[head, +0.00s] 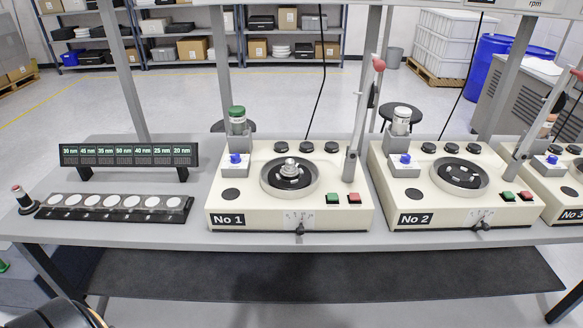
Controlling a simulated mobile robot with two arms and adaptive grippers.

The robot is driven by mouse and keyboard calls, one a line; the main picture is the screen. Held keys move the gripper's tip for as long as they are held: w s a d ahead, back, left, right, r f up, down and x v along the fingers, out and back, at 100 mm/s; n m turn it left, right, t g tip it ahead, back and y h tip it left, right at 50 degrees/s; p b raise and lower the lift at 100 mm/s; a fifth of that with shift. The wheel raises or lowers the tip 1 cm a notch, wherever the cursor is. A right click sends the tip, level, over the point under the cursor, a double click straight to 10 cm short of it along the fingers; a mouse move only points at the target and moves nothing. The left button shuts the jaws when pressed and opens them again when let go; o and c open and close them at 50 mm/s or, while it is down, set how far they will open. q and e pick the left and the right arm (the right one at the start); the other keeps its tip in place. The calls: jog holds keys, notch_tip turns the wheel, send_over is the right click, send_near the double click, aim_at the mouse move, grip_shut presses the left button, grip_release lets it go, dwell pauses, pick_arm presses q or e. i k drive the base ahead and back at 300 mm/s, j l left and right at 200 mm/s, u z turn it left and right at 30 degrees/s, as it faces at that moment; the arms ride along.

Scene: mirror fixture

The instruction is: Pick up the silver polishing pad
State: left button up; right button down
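A black tray (113,215) lies at the left end of the grey workbench (200,145). It holds a row of several round whitish-silver discs (90,200). A small silver metal piece (290,168) sits at the centre of the round platter of machine No 1 (228,218). I cannot tell from this view which of these is the silver polishing pad. Neither gripper is in view. A dark rounded part at the bottom left edge seems to be my arm.
A display stand (129,155) with nm labels stands behind the tray. A red-topped post (24,200) stands left of it. Machine No 2 (415,218) is to the right, with a third beyond. Upright red-knobbed levers (378,66) rise by the machines. Grey bench shows between tray and No 1.

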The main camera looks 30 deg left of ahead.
aim_at(290, 169)
jog(key=u, duration=5.3)
jog(key=z, duration=4.3)
jog(key=i+j, duration=0.15)
jog(key=j, duration=0.2)
jog(key=i+j, duration=0.15)
jog(key=j, duration=0.2)
jog(key=i+j, duration=0.2)
jog(key=j, duration=0.15)
jog(key=i+j+z, duration=0.1)
jog(key=j, duration=0.25)
